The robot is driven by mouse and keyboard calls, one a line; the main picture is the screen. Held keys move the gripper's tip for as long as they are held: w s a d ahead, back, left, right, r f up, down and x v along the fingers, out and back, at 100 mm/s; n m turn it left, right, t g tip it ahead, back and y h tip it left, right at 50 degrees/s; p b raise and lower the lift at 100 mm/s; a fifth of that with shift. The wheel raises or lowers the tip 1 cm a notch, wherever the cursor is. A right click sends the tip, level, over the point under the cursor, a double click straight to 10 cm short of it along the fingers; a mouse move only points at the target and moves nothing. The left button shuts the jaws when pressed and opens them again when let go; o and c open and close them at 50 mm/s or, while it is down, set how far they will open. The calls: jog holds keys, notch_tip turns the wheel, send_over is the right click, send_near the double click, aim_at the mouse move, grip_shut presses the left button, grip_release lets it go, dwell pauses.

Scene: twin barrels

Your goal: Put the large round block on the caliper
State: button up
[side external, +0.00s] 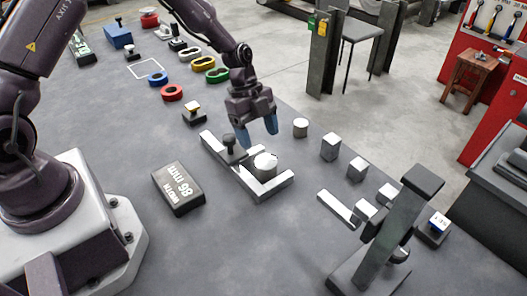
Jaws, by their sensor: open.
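The caliper (228,164) is a grey metal frame with a black knob, lying on the dark table near the middle. A pale round block (265,167), the larger of the two round ones I see, sits upright at the caliper between its arms. I cannot tell whether it rests on the frame or touches both jaws. My gripper (258,140) is open, with blue fingertips pointing down, just above and behind this block. Nothing is held between the fingers.
A smaller round block (300,127) and grey blocks (330,147) (357,169) stand to the right. A black display (178,188) reading 86 mm lies left of the caliper. A dark upright stand (390,235) is at front right. Coloured rings (172,92) lie further back.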

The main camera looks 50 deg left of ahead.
jog(key=s+a+r+n+t+y, duration=0.15)
jog(key=s+r+n, duration=0.3)
jog(key=r, duration=0.55)
jog(key=s+r+n+t+y, duration=0.1)
jog(key=s+r+n+y, duration=0.3)
jog(key=r, duration=0.7)
jog(key=s+r+n+t, duration=0.1)
jog(key=s+r+n, duration=0.1)
jog(key=s+n, duration=0.2)
jog(key=s+r+n+t, duration=0.2)
jog(key=s+n, duration=0.3)
jog(key=s, duration=0.4)
jog(key=shift+s+r+h, duration=0.2)
jog(key=shift+r+h, duration=0.25)
jog(key=shift+r, duration=0.3)
